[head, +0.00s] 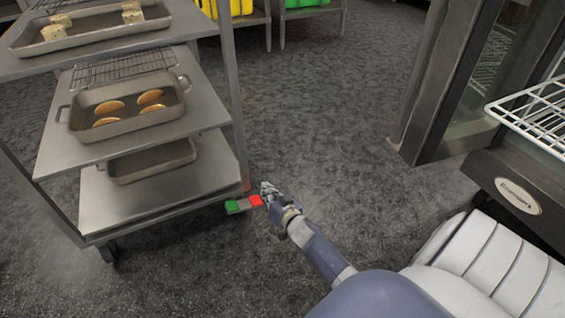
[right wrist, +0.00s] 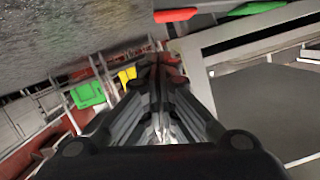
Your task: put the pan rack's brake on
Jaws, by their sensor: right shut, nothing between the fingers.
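The pan rack (head: 215,160) is a metal rack with several shelves, at the left of the head view. Its brake pedal sits low at the near right corner, with a green end (head: 232,207) and a red end (head: 255,200). The red end (right wrist: 175,15) and green end (right wrist: 255,8) also show at the top of the right wrist view. My right gripper (head: 266,188) is shut and empty, just right of the red end. Its fingers (right wrist: 157,70) point past the pedal; I cannot tell whether they touch it. My left gripper is out of view.
A dark appliance (head: 515,190) with a white wire shelf (head: 540,112) stands at right. Green (right wrist: 88,94) and yellow (right wrist: 127,74) things lie farther off. The carpet (head: 330,110) between is clear.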

